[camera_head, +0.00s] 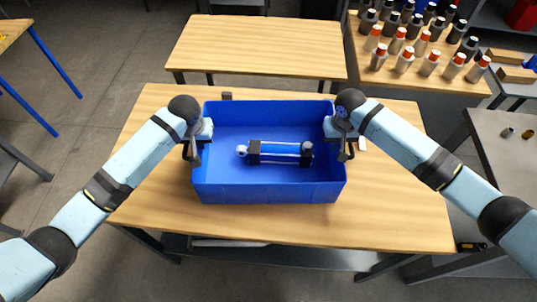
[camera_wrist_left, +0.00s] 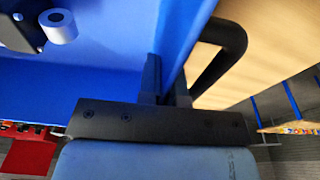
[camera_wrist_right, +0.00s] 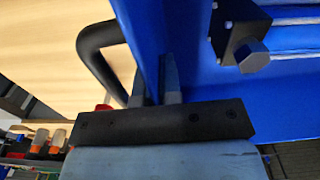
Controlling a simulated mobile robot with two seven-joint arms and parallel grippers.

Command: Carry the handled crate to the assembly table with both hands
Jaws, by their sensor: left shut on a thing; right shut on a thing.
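The blue handled crate (camera_head: 270,191) is on or just above a wooden table (camera_head: 250,226) in the head view; I cannot tell if it touches. A blue cylinder part with black end blocks (camera_head: 281,151) lies inside it. My left gripper (camera_head: 197,150) is shut on the crate's left wall, beside a black handle (camera_wrist_left: 222,62) seen in the left wrist view. My right gripper (camera_head: 343,148) is shut on the right wall, beside the other black handle (camera_wrist_right: 98,52) in the right wrist view. The fingers straddle the crate wall in both wrist views.
A bare wooden table (camera_head: 262,45) stands behind. A table at back right holds several bottles with orange, white and dark caps (camera_head: 404,60). A grey table (camera_head: 507,150) stands at the right. Small items lie near the crate on the wooden table. Floor is open at left.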

